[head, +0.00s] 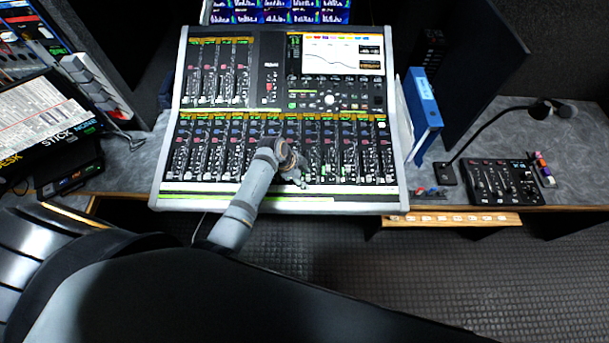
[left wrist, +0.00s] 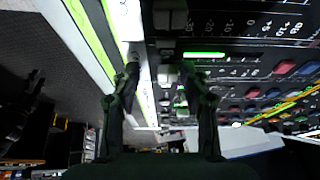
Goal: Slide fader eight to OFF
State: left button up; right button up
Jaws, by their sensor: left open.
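The mixing console (head: 168,165) stands on the desk, with a long lower row of fader strips. The strip numbers are too small to read, so I cannot tell for sure which is fader eight. My left gripper (head: 301,179) is over the front part of that row, right of its middle, and hides some caps. In the left wrist view my left gripper (left wrist: 166,92) is open, with its fingers on either side of a light fader cap (left wrist: 168,74). I cannot tell whether they touch it. My right gripper is out of view.
A blue binder (head: 424,98) stands right of the console. A small control box (head: 503,183) and a gooseneck microphone (head: 500,112) are farther right. Printed sheets (head: 40,118) and a black rack unit lie at the left. Dark floor is clear at the front right.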

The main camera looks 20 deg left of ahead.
pick_arm(q)
jog(key=shift+r, duration=0.1)
jog(key=shift+w+a+r, duration=0.1)
jog(key=v, duration=1.1)
jog(key=shift+r, duration=0.35)
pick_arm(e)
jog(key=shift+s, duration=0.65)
pick_arm(q)
jog(key=shift+a, duration=0.1)
